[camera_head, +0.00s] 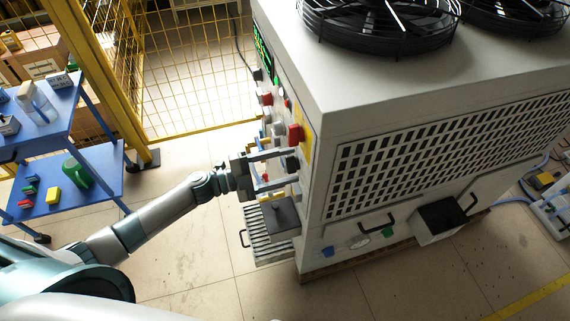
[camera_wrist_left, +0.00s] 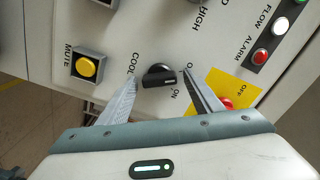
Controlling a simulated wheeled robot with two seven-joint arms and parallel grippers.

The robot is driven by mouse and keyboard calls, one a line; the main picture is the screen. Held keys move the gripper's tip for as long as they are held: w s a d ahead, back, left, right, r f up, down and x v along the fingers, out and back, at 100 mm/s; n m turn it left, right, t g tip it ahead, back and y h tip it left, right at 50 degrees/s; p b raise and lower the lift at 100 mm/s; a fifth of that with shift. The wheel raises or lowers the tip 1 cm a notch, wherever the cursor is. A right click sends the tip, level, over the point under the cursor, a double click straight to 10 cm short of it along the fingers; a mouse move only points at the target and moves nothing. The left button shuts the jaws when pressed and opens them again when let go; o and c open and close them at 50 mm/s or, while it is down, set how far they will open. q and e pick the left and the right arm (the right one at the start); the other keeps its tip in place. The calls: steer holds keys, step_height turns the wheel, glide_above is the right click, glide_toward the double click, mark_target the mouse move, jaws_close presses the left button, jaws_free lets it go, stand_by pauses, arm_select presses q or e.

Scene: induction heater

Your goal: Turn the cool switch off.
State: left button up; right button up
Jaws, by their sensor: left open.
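The cool switch (camera_wrist_left: 158,73) is a black rotary knob on the white panel, labelled COOL, in the left wrist view. Its bar lies nearly level, with a pale mark on the end towards the ON label. Another label starting with O is partly hidden behind the right-hand finger. My left gripper (camera_wrist_left: 161,76) is open, with one finger on each side of the knob; contact cannot be told. In the head view my left gripper (camera_head: 283,169) reaches the heater's (camera_head: 350,105) control panel from the left. My right gripper is not in view.
A yellow MUTE button (camera_wrist_left: 87,67) is left of the knob. A red button on a yellow plate (camera_wrist_left: 232,92) sits close right of the fingers. A dark box (camera_head: 281,215) juts out below the gripper.

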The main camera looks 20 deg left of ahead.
arm_select(q)
steer(key=c, duration=1.1)
steer(key=shift+o, duration=0.2)
steer(key=shift+f+m+b, duration=0.25)
steer(key=shift+m+b, duration=0.6)
steer(key=shift+m, duration=0.05)
steer(key=shift+m+b, duration=0.65)
steer(key=shift+m, duration=0.15)
steer(key=shift+r+m, duration=0.1)
steer(key=shift+m, duration=0.2)
steer(key=o, duration=1.1)
steer(key=shift+c, duration=0.2)
